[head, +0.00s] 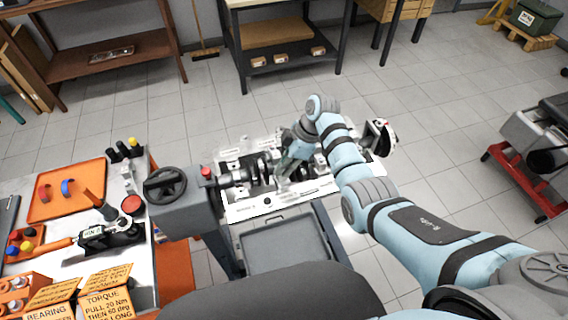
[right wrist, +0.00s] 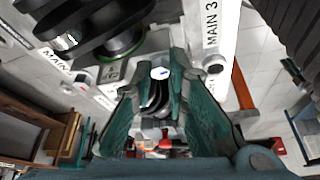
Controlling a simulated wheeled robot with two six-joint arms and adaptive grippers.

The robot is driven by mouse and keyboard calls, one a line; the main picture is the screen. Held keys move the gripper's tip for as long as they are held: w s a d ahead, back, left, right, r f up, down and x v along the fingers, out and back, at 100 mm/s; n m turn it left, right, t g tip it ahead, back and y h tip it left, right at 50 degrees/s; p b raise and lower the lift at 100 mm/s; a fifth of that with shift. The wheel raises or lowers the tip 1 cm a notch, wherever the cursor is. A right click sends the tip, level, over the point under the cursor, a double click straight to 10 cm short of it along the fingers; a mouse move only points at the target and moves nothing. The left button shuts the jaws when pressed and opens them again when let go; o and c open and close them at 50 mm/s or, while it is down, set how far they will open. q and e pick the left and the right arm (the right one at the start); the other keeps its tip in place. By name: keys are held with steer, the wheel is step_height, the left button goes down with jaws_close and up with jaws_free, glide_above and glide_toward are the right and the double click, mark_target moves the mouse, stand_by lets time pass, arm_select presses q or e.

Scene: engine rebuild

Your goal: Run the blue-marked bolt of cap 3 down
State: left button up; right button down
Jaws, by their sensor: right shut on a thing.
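My right gripper (head: 284,172) reaches down over the engine block (head: 262,208), among the dark crankshaft parts in its middle. In the right wrist view its two teal fingers (right wrist: 160,76) are closed around a small round bolt head (right wrist: 160,72) with a pale top and a blue mark. The label MAIN 3 (right wrist: 211,28) is on the pale block rail beside the right finger. Cap 3 itself and the bolt's shank are mostly hidden by the fingers, so I cannot tell how deep the bolt sits. My left gripper is not in view.
A grey stand with a black handwheel (head: 165,185) is left of the block. A grey tray (head: 282,243) lies in front of the block. A red-legged stand (head: 520,180) is at right.

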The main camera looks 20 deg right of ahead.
steer(key=shift+m+p, duration=0.3)
steer(key=shift+p, duration=0.05)
stand_by(0.3)
stand_by(1.1)
steer(key=c, duration=1.8)
jaws_free()
steer(key=shift+c, duration=0.2)
steer(key=v, duration=1.2)
steer(key=shift+s+f, duration=0.1)
steer(key=shift+s, duration=0.05)
